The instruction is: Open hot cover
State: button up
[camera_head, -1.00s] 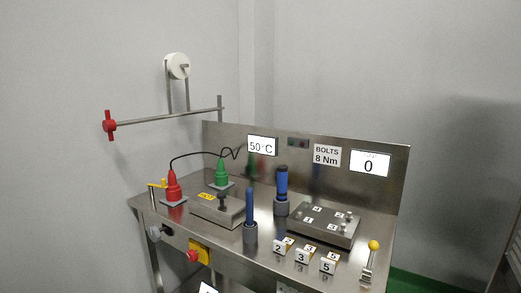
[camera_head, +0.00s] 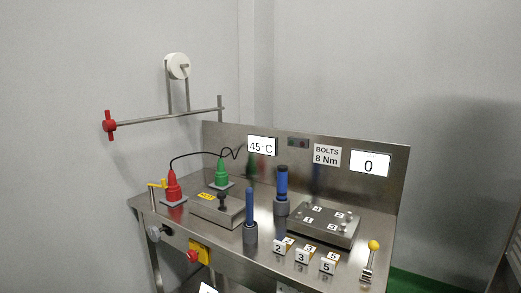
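A low steel cover (camera_head: 213,211) with a yellow label and a small dark post or knob lies flat on the steel bench, left of centre; I take it to be the hot cover. It looks closed. The label is too small to read surely. A display (camera_head: 261,146) on the back panel above it reads 45°C. My gripper is not in view.
A red plug-like part (camera_head: 171,187) and a green one (camera_head: 221,173) stand beside the cover, with a black cable behind. Two blue-handled tools (camera_head: 250,208) (camera_head: 282,182) stand upright to its right. A numbered plate (camera_head: 325,226) and numbered blocks (camera_head: 303,256) lie farther right.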

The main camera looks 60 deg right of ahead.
aim_at(228, 212)
jog(key=i+l+z, duration=0.3)
jog(key=i+l, duration=0.2)
jog(key=i+l+z, duration=0.3)
jog(key=i, duration=0.25)
jog(key=l, duration=0.1)
